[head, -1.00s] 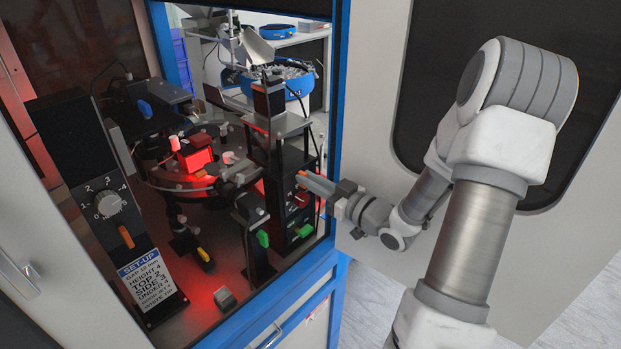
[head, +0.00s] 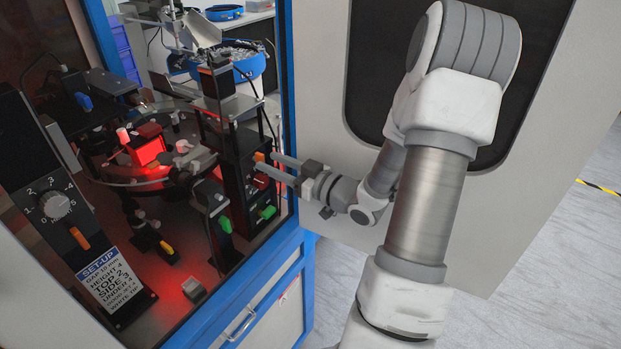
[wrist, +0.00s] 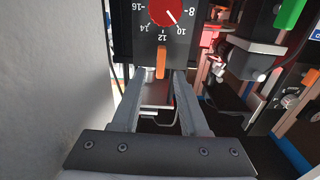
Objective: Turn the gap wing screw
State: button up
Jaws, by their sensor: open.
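The gap wing screw is a small orange wing (wrist: 160,62) in the wrist view, beside a red dial (wrist: 170,10) on a black panel. The dial's white line points near 10. In the head view the orange wing (head: 259,156) shows on the black box (head: 234,172), above the dial (head: 261,182). My gripper (wrist: 155,78) is open, with its two fingers apart and the wing between their tips as seen from the wrist. Contact cannot be told. In the head view my gripper (head: 267,162) reaches in at the cabinet's right opening.
The blue cabinet frame (head: 283,110) stands close to my gripper. Green wings (head: 267,212) sit lower on the box and nearby. The height dial (head: 55,205) stands at left, and a red-lit turntable (head: 130,175) lies behind.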

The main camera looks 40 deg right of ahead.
jog(key=b+v, duration=0.2)
jog(key=v, duration=1.3)
jog(key=shift+s, duration=0.3)
jog(key=shift+d+r, duration=0.1)
